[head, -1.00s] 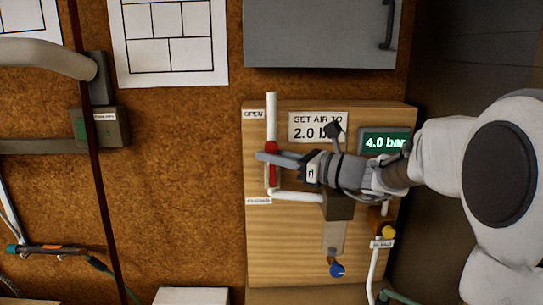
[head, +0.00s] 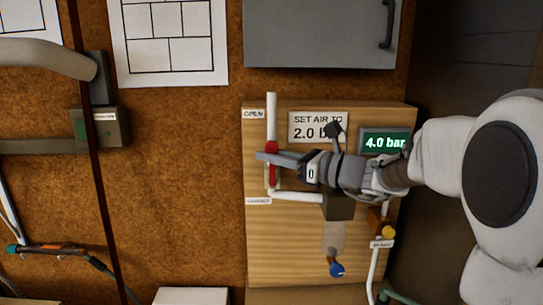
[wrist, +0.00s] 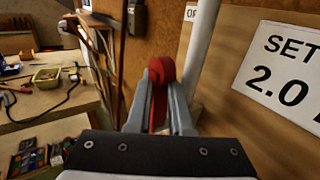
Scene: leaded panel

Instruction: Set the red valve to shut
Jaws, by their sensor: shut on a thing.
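The red valve (head: 272,147) sits on the white vertical pipe at the left of the wooden panel. Its red handle shows above and below my gripper's fingers. My gripper (head: 265,157) reaches in from the right and is shut on the handle. In the wrist view the red handle (wrist: 161,88) stands between the two grey fingers. An "OPEN" label (head: 253,114) is at the upper left of the pipe, and a second label (head: 258,201), too blurred to read, is lower down. The fingers hide the middle of the handle.
A "SET AIR TO 2.0" sign (head: 305,127) and a display reading 4.0 bar (head: 384,142) are right of the valve. Below are a blue knob (head: 337,270) and a yellow knob (head: 389,232). A grey cabinet (head: 315,35) hangs above. Bare corkboard (head: 180,190) lies left.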

